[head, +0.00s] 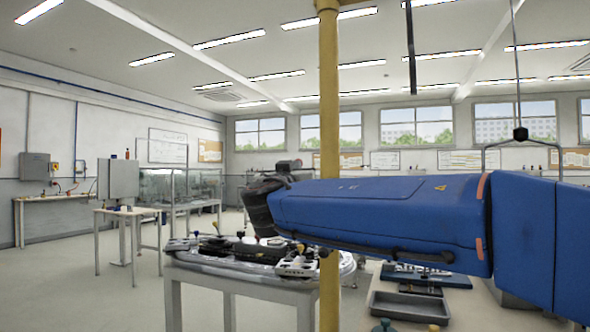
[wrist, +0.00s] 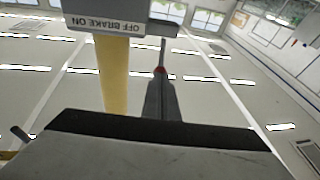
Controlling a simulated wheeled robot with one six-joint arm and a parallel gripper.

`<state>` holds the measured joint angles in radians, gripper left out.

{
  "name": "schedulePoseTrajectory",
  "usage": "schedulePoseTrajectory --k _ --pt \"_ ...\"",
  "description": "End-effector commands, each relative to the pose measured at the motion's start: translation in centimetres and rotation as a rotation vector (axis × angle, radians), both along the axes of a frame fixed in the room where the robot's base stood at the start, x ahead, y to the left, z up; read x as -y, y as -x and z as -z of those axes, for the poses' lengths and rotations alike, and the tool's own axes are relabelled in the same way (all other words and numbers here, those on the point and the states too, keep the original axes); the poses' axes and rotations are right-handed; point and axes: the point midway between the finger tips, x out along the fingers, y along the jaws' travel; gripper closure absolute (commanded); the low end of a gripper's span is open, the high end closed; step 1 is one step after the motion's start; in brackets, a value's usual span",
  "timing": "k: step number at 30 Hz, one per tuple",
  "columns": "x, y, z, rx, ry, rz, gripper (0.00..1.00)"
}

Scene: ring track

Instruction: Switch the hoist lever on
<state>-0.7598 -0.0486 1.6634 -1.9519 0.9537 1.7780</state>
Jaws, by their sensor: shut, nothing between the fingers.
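In the wrist view, which looks upward and shows the room upside down, my gripper (wrist: 160,84) is shut and empty, its dark fingers together. A thin dark lever with a red tip (wrist: 160,70) shows right at the fingertips; I cannot tell whether they touch. Above it in the picture is a grey plate (wrist: 105,24) with upside-down lettering that seems to read OFF BRAKE ON. I cannot tell whether the lever belongs to this plate. In the head view the fingers and the lever cannot be made out.
A yellow pole (head: 329,120) stands close in front, and also shows in the wrist view (wrist: 112,75). A table with an engine-like assembly (head: 235,250) stands below my arm. A hook block (head: 520,134) hangs at right. Open floor (head: 130,290) lies at left.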

Motion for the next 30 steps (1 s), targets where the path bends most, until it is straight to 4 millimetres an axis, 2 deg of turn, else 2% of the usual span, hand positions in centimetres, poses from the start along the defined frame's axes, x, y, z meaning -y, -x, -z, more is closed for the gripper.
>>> schedulePoseTrajectory --k 11,30 --pt "0.2 -0.6 -1.1 -0.114 -0.046 -0.001 1.00" --pt "1.2 -3.5 -3.5 -0.525 -0.195 0.000 1.00"
